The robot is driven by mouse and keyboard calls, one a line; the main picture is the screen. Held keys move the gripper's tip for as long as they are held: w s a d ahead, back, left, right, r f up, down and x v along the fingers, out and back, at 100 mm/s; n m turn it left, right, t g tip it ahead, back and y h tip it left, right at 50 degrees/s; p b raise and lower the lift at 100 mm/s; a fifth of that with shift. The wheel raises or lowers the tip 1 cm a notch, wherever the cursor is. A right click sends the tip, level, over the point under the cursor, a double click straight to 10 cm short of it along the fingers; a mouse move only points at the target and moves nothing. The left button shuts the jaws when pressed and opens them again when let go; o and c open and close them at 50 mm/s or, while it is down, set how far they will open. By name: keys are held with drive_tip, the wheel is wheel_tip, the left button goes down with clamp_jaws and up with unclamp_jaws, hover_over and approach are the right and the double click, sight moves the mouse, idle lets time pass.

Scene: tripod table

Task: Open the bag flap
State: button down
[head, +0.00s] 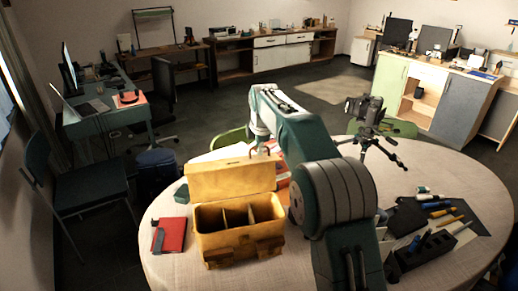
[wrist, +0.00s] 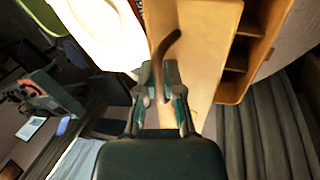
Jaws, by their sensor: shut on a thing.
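The tan bag (head: 238,247) stands on the round table, its divided inside showing. Its flap (head: 230,182) is up, standing roughly upright at the back of the bag. In the wrist view the flap (wrist: 205,50) fills the upper middle, with the bag's compartments (wrist: 245,50) at upper right. My gripper (wrist: 162,88) is shut on a curved brown handle (wrist: 168,48) at the flap. In the head view my arm hides most of the gripper behind the flap's upper right corner.
A red notebook (head: 171,235) lies left of the bag on the table (head: 480,180). A camera on a small tripod (head: 366,115) stands at the back right. Pens (head: 440,208) and a black holder (head: 430,250) lie at the right. A chair (head: 70,190) stands at left.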

drive_tip(key=shift+w+f, duration=0.1)
drive_tip(key=shift+f, duration=0.05)
drive_tip(key=c, duration=0.8)
unclamp_jaws()
drive_tip(key=shift+d, duration=0.1)
drive_tip(key=shift+o, duration=0.2)
drive_tip(key=v, duration=1.2)
